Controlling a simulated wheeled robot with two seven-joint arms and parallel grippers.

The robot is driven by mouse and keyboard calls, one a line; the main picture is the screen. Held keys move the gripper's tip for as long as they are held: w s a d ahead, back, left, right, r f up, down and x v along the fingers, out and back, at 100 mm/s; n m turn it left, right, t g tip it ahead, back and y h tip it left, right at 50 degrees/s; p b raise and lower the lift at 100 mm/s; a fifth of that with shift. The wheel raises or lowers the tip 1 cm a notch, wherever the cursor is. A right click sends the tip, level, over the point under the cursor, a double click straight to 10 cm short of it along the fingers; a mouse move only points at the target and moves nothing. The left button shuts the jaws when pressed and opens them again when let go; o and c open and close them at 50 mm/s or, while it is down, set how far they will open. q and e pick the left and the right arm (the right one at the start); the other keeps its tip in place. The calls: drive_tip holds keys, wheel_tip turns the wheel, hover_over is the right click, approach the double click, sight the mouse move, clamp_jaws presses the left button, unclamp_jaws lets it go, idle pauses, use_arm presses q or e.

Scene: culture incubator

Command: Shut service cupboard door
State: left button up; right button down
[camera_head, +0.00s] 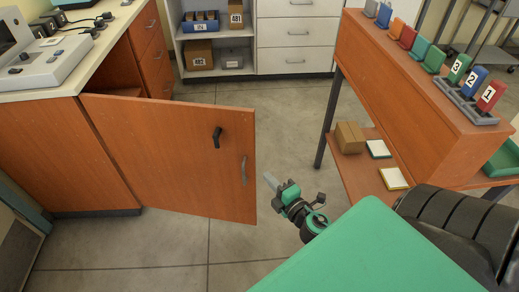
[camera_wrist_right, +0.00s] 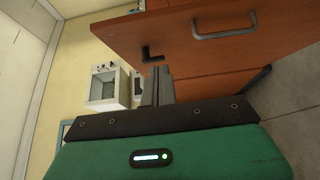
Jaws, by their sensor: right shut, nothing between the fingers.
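The orange-brown cupboard door (camera_head: 180,165) stands wide open, hinged at its left edge to the wooden cabinet (camera_head: 55,150). It carries a dark latch handle (camera_head: 217,137) and a grey pull handle (camera_head: 244,170) near its free edge. My right gripper (camera_head: 269,180) is shut and empty, just right of the door's free edge; I cannot tell if it touches. In the right wrist view its closed fingers (camera_wrist_right: 157,84) point toward the door (camera_wrist_right: 205,40), with the pull handle (camera_wrist_right: 224,33) and dark latch handle (camera_wrist_right: 152,54) ahead. My left gripper is out of view.
A wooden bench (camera_head: 405,80) with coloured numbered blocks stands at the right, with a cardboard box (camera_head: 349,137) on its lower shelf. Equipment (camera_head: 45,65) sits on the counter above the cabinet. The grey tiled floor (camera_head: 270,115) between is clear.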

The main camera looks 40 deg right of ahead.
drive_tip(key=p, duration=0.2)
approach(247, 143)
drive_tip(key=w+a, duration=0.3)
drive_tip(key=shift+w+d, duration=0.95)
drive_tip(key=shift+d, duration=0.2)
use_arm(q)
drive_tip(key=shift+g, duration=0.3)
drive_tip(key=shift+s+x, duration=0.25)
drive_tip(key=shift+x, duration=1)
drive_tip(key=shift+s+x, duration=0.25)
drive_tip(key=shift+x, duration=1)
use_arm(e)
drive_tip(key=shift+w+d, duration=0.4)
drive_tip(key=shift+d, duration=0.05)
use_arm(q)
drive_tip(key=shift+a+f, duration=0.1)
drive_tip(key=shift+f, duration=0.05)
